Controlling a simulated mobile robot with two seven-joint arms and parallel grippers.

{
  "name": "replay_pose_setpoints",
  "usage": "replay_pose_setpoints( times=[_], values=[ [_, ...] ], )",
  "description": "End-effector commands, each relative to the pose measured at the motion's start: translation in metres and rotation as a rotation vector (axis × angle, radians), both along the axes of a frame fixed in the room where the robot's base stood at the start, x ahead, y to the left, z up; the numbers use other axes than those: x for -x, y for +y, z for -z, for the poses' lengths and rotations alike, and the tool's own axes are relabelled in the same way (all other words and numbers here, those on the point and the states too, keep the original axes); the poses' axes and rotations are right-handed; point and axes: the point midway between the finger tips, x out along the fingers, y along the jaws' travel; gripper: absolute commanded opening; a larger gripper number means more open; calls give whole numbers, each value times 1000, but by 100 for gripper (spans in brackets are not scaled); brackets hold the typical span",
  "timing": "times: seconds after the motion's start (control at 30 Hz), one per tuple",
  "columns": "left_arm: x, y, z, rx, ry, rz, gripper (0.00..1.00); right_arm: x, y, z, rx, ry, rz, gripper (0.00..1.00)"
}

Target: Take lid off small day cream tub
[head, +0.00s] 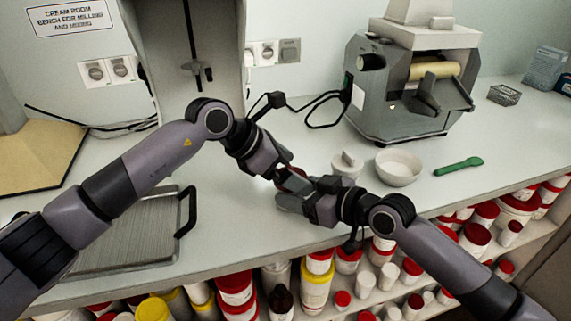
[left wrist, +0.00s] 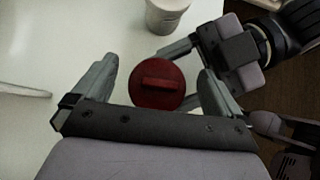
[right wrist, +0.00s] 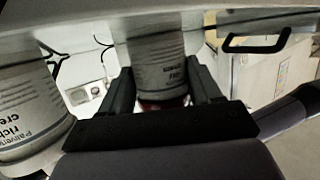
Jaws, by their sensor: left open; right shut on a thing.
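The small tub's round red lid (left wrist: 157,84), with a raised bar across it, shows from above in the left wrist view. It hides the tub body there. My left gripper (head: 284,174) is open, its fingers (left wrist: 158,82) on either side of the lid with gaps. My right gripper (head: 296,192) reaches in from the right and is shut on the small tub. In the right wrist view a dark red part (right wrist: 150,103) shows low between its fingers (right wrist: 160,85), in front of a pale labelled container. In the head view the grippers mostly cover the tub.
A white bowl (head: 398,168), a pale pot (head: 346,164) and a green scoop (head: 459,165) stand or lie on the bench to the right. A grey mill (head: 410,90) stands behind. A ridged metal tray (head: 130,238) lies left. Many red-lidded tubs fill the shelf below.

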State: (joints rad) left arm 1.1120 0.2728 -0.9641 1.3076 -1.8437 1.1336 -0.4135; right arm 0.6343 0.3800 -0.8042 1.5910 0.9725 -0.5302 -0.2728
Motion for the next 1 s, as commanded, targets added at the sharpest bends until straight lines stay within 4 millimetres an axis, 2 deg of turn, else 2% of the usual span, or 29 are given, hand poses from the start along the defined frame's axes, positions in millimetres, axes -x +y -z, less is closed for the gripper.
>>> replay_pose_setpoints(
  times=[0.1,0.17,0.3,0.33,1.0],
  values=[
    [0,0,0,0,0,0,100,0,0,0,0,0,0,8],
    [0,0,0,0,1,-1,84,0,0,0,0,0,0,8],
    [0,0,0,0,1,-1,38,0,0,0,0,0,0,8],
    [0,0,0,0,1,-1,35,0,0,0,1,1,0,8],
    [0,0,-2,0,1,-1,34,0,0,0,1,1,0,8]
  ],
)
